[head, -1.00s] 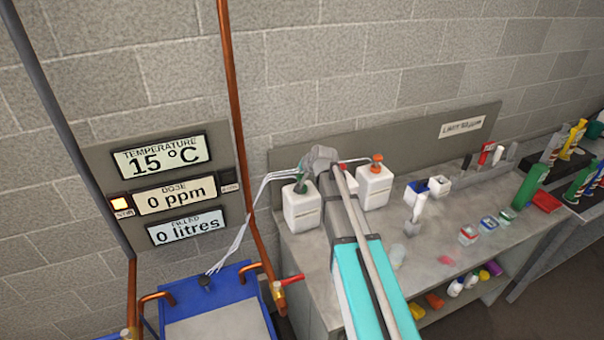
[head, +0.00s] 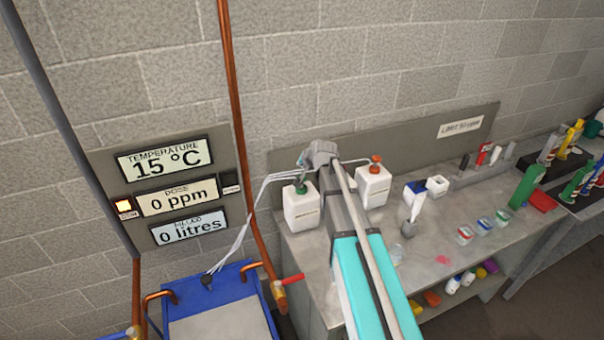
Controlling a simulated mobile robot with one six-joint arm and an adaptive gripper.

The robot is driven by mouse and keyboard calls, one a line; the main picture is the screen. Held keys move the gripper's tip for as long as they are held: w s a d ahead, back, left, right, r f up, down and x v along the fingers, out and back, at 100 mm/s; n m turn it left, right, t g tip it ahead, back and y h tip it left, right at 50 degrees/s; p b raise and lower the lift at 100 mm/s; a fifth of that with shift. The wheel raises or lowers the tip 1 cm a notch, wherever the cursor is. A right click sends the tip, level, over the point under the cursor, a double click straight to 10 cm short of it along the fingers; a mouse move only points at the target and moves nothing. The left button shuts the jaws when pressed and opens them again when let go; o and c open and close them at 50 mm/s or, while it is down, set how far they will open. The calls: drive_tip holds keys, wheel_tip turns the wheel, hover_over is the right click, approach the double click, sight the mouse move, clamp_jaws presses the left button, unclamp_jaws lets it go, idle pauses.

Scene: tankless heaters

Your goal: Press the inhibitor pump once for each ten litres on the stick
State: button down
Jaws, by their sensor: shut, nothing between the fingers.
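A white pump bottle with a green head (head: 302,212) stands at the bench's left end. A second white bottle with an orange-red head (head: 374,188) stands to its right. I cannot read which one holds inhibitor. My arm reaches between them from the front. My gripper (head: 303,163) is shut and empty, just above the green pump head and mostly hidden by my wrist. I cannot tell whether it touches the head. The wall panel (head: 200,233) reads 15 °C, 0 ppm and 0 litres. I cannot make out a marked stick.
A blue tank (head: 240,277) stands at lower left with copper pipes and a red-handled valve (head: 291,280). Thin tubes run from the bottles to it.

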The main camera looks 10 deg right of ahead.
drive_tip(key=shift+r+p, duration=0.8)
drive_tip(key=shift+r, duration=0.3)
drive_tip(key=s+f+n+g+h+b, duration=0.1)
drive_tip(key=s+f+n+g+b, duration=0.1)
drive_tip(key=s, duration=0.8)
drive_tip(key=s+f+n+g+b, duration=0.1)
drive_tip(key=s+f+g+b, duration=0.2)
drive_tip(key=s+f, duration=0.3)
drive_tip(key=s+f+n+g+h+b, duration=0.1)
drive_tip(key=s+f, duration=0.4)
drive_tip(key=s, duration=0.9)
drive_tip(key=n+g+b, duration=0.1)
drive_tip(key=g, duration=0.1)
drive_tip(key=shift+s+d+n+g+h, duration=0.2)
drive_tip(key=shift+s+n+g+h, duration=0.1)
drive_tip(key=shift+s+g, duration=0.1)
drive_tip(key=shift+w, duration=0.1)
